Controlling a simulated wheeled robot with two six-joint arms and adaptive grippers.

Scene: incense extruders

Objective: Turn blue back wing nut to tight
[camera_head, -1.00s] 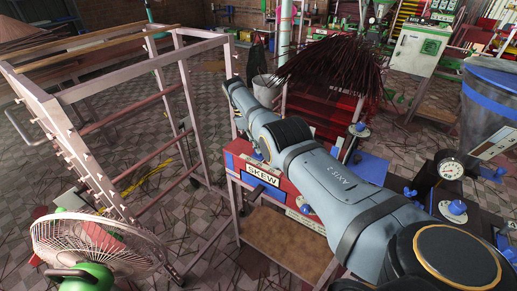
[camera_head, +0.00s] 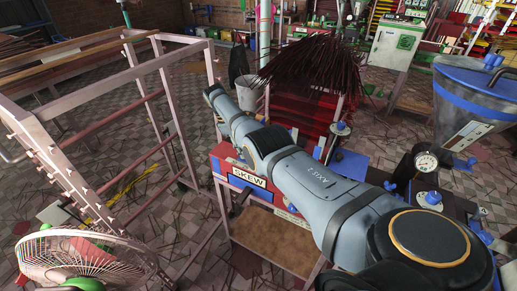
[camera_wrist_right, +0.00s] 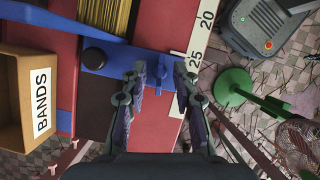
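In the right wrist view a blue wing nut (camera_wrist_right: 160,76) stands on a blue plate (camera_wrist_right: 112,60) fixed to a red surface. My right gripper (camera_wrist_right: 160,70) is open, with one finger on each side of the wing nut. Gaps show between the nut and both fingertips, so it does not look gripped. The arm hides part of the machine, and I cannot make out this nut there. My left gripper is in no view.
An open BANDS box (camera_wrist_right: 40,105) sits left of my right gripper. A white scale (camera_wrist_right: 197,50) marked 20 and 25 runs along the red edge. A fan (camera_head: 85,258), a metal rack (camera_head: 120,120), a gauge (camera_head: 427,162) and a barrel (camera_head: 470,110) stand around.

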